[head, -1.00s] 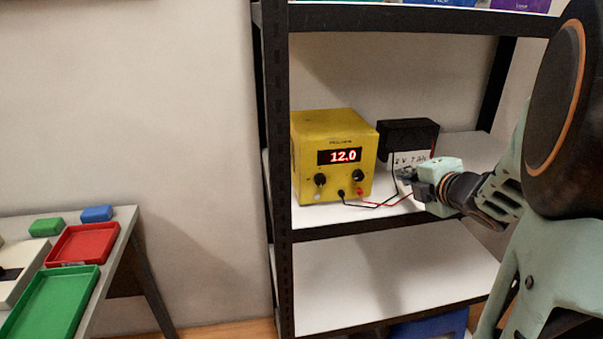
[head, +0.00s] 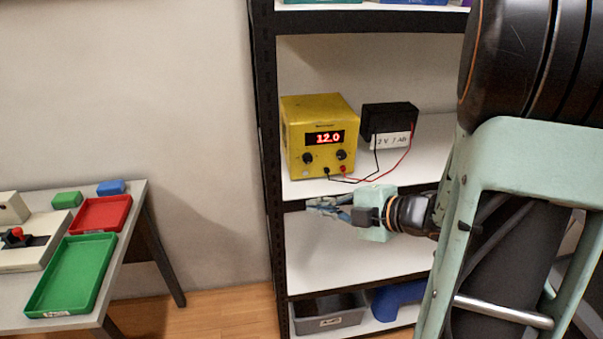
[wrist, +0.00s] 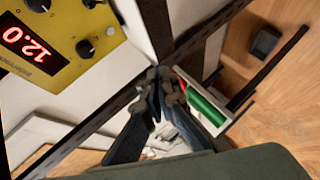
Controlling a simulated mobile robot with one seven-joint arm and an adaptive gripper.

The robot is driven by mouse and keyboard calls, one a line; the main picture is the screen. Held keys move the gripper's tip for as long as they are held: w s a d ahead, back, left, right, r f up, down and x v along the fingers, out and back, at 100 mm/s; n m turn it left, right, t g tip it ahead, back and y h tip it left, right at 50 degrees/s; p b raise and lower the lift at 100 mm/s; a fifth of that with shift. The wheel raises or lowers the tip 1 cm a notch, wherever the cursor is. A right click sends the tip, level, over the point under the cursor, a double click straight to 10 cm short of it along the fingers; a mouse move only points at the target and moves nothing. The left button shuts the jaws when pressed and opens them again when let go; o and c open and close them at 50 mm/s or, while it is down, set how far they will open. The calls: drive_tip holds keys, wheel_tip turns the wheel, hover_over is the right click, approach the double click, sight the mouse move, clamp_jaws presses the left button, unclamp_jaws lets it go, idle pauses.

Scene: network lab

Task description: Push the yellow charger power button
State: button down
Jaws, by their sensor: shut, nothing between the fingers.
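The yellow charger (head: 296,140) stands upright on a white shelf, its red display (head: 325,138) reading 12.0. Two black knobs and wire terminals are on its front. In the wrist view the charger (wrist: 75,22) is at the upper left, with a small pale round button (wrist: 110,31) near a black knob (wrist: 85,48). My gripper (head: 318,205) is in front of the shelf, lower than the charger and apart from it, fingers pointing left. In the wrist view the gripper (wrist: 158,88) has its fingers together, with nothing held.
A black battery (head: 388,118) stands right of the charger, joined by red and black wires. A black shelf post (head: 268,150) rises at the left. A table (head: 140,225) with a green tray (head: 72,272) and red tray (head: 101,214) is far left. Floor between is clear.

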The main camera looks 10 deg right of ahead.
sight(311, 194)
drive_tip(key=shift+w, duration=0.1)
drive_tip(key=shift+w, duration=4.3)
drive_tip(key=shift+w, duration=0.1)
drive_tip(key=shift+w, duration=0.35)
drive_tip(key=shift+w, duration=0.3)
drive_tip(key=shift+s+d, duration=0.1)
drive_tip(key=shift+s, duration=0.65)
drive_tip(key=shift+s, duration=0.1)
